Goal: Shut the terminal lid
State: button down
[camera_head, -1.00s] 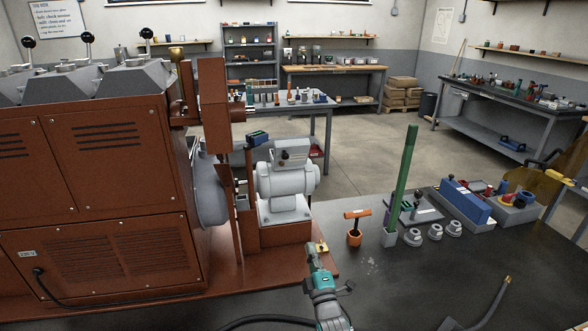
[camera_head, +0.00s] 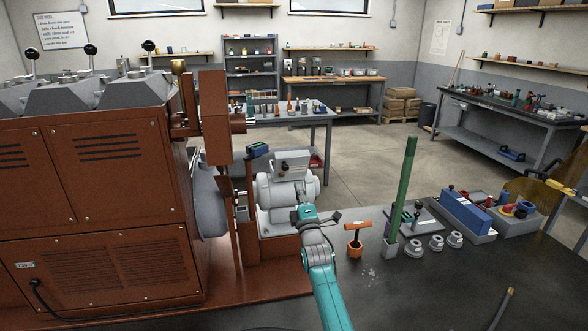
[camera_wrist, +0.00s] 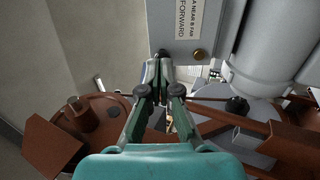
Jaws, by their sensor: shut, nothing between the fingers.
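The grey motor (camera_head: 306,187) stands at the right side of the red-brown roaster, with its terminal box and lid (camera_head: 291,164) on top. The lid looks raised, its face turned toward me. In the wrist view, a grey plate that appears to be the lid (camera_wrist: 172,28) bears a printed label and a brass screw. My gripper (camera_head: 302,210) is in front of the motor and hides part of it. In the wrist view, my gripper (camera_wrist: 161,60) is shut and empty, its fingertips at the plate's lower edge; I cannot tell whether they touch.
The roaster (camera_head: 95,190) fills the left. Right of my arm stand an orange-handled tool (camera_head: 355,238), a tall green rod (camera_head: 404,190), several grey fittings (camera_head: 437,242) and a blue box (camera_head: 465,210). The front right of the dark bench (camera_head: 430,290) is mostly clear.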

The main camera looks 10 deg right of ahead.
aim_at(292, 161)
jog(key=x, duration=0.8)
jog(key=shift+w+r, duration=0.15)
jog(key=shift+w, duration=0.2)
jog(key=shift+w+r, duration=0.1)
jog(key=shift+r, duration=0.05)
